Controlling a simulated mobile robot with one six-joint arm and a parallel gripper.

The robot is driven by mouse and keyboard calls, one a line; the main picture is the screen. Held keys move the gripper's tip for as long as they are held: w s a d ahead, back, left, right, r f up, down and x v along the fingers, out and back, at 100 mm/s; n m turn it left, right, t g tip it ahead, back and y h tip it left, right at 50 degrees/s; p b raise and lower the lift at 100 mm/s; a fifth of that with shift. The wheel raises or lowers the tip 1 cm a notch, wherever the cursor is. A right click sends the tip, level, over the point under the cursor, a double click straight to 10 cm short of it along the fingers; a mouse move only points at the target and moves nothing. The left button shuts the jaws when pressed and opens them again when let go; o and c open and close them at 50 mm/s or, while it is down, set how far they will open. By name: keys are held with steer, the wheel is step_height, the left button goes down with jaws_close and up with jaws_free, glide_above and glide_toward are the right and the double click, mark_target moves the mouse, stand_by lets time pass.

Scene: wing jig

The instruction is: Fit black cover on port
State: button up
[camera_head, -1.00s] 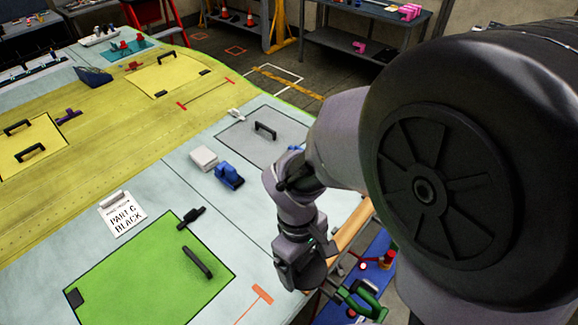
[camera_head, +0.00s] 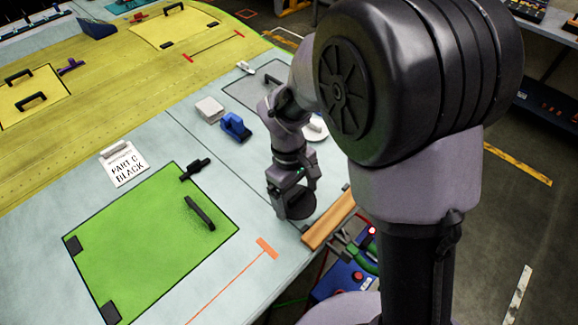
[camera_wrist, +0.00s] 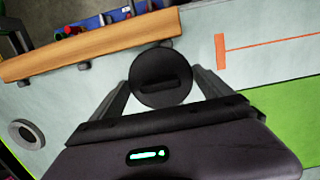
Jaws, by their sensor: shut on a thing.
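A round black cover (camera_wrist: 160,70) with a raised bar across its face sits between my gripper's fingers (camera_wrist: 160,92) in the wrist view. My gripper is shut on it. In the head view my gripper (camera_head: 296,200) points down over the pale table near its wooden edge, and the cover (camera_head: 298,208) shows as a dark disc. A grey ring with a dark centre (camera_wrist: 27,134), which looks like the port, lies at the left of the wrist view, apart from the cover. In the head view a pale round thing (camera_head: 316,130) is partly hidden by my arm; I cannot tell if it is the port.
A green panel (camera_head: 140,245) with black handles lies left of my gripper. A card reading "PART C BLACK" (camera_head: 125,167), a blue object (camera_head: 235,127) and a white box (camera_head: 209,109) lie farther back. The wooden edge strip (camera_head: 328,218) is close to my gripper.

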steer(key=w, duration=0.1)
steer(key=w+a, duration=0.1)
steer(key=w, duration=0.3)
steer(key=shift+w+a+f, duration=0.2)
steer(key=shift+a+f, duration=0.1)
steer(key=shift+a, duration=0.05)
steer(key=f, duration=0.3)
steer(key=shift+w+a+f, duration=0.1)
steer(key=shift+w+f, duration=0.25)
steer(key=shift+w, duration=0.05)
steer(key=shift+s, duration=0.1)
steer(key=shift+f+b, duration=0.15)
steer(key=shift+b, duration=0.25)
steer(key=o, duration=1.4)
